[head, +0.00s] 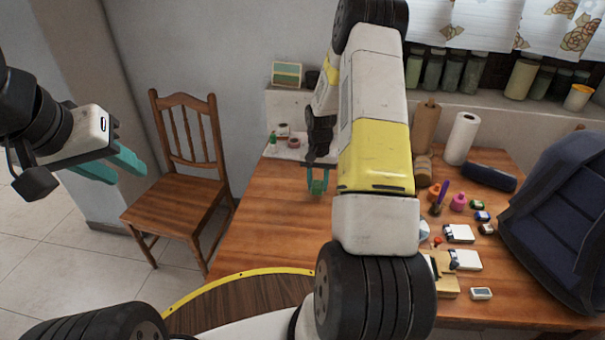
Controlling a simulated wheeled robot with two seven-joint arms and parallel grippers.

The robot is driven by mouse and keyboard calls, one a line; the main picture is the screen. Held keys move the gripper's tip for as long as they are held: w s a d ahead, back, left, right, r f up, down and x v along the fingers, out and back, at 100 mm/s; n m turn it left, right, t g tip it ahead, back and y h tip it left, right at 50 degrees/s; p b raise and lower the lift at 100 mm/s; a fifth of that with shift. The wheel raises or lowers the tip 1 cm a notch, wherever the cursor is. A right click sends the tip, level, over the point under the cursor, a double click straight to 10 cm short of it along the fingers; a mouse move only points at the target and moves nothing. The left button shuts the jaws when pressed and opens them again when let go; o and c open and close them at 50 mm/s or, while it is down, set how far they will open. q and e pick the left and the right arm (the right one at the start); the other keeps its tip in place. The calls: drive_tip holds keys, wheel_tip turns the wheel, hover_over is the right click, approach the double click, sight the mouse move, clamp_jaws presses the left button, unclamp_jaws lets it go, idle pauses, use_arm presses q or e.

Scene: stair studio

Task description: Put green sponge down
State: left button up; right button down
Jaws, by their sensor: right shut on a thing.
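My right gripper (317,183) has teal fingers and is shut on the small green sponge (317,188). It points down over the left part of the wooden table (268,213). The fingers hide part of the sponge, and I cannot tell whether the sponge touches the tabletop. My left gripper (118,172) is at the left, away from the table and in front of the wooden chair. Its two teal fingers are apart, with nothing seen between them.
A wooden chair (176,205) stands left of the table. A white tray (286,148) with small items lies at the far edge. Paper rolls (462,138), a blue case (488,177), small stationery and a dark backpack (562,215) crowd the right. Bare wood surrounds the sponge's left side.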

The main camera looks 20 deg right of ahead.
drive_tip(key=shift+f, duration=1.25)
drive_tip(key=shift+f, duration=0.1)
drive_tip(key=c, duration=0.9)
unclamp_jaws()
drive_tip(key=shift+c, duration=0.2)
